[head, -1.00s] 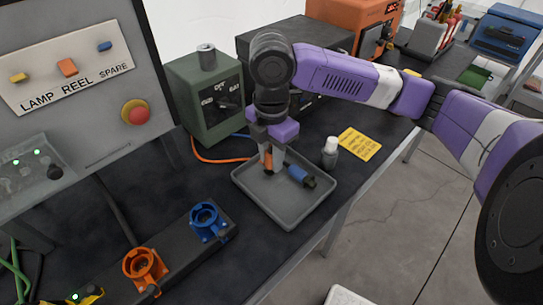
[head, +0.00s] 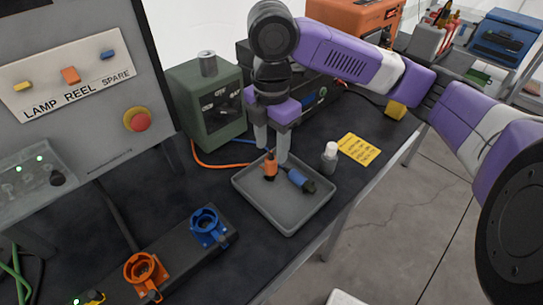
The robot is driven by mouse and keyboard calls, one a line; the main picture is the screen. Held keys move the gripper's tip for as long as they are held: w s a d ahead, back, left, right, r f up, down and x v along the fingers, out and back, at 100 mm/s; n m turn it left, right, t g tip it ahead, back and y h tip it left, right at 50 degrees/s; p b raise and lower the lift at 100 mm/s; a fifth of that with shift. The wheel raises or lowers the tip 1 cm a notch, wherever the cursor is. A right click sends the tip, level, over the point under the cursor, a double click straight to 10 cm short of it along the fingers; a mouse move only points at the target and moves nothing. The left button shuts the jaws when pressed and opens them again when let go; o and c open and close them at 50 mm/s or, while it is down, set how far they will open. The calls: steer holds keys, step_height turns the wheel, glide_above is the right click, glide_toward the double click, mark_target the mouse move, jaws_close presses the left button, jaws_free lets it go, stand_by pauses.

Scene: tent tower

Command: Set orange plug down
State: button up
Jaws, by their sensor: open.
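The orange plug (head: 270,166) stands roughly upright in the grey tray (head: 290,220), toward its back left. My gripper (head: 271,157) is directly above the tray with its two fingers apart, and the plug's upper part is at the level of the fingertips, between them. The gripper is open and does not grip the plug. A blue plug (head: 300,180) with a black end lies in the tray just right of the orange one.
The orange socket (head: 146,271) and blue socket (head: 207,227) sit on a strip at front left. A green box (head: 206,105) stands behind the tray. A white-capped bottle (head: 330,157) and yellow card (head: 359,149) are right of it. Orange and blue cables run behind the tray.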

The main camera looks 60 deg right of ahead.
step_height(320, 180, up, 6)
steer(key=shift+r, duration=0.1)
steer(key=shift+s, duration=0.1)
stand_by(0.7)
